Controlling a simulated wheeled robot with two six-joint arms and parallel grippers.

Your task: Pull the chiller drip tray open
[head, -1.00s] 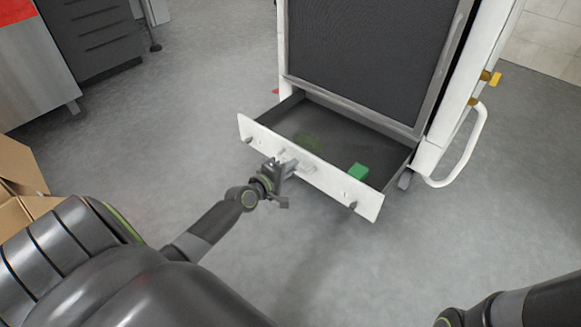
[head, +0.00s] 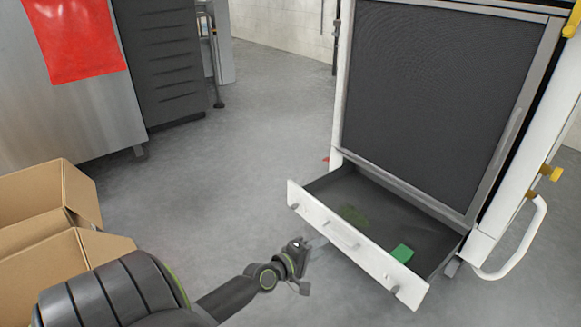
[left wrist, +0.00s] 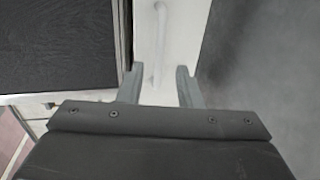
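The chiller drip tray (head: 318,212) is a dark, shallow drawer with a white front panel, pulled out from the bottom of the chiller (head: 430,110). A white bar handle (head: 340,235) is on its front. My left gripper (head: 314,245) is in front of the panel, just left of the handle. In the left wrist view my left gripper (left wrist: 158,85) has its fingers apart with nothing between them. The handle (left wrist: 161,42) lies just beyond the fingertips, lined up with the gap. My right gripper is out of view.
Open cardboard boxes (head: 50,205) stand at left, near a steel cabinet (head: 80,115) and dark drawers (head: 165,60). A white side handle (head: 528,240) sticks out at right. Middle floor is clear.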

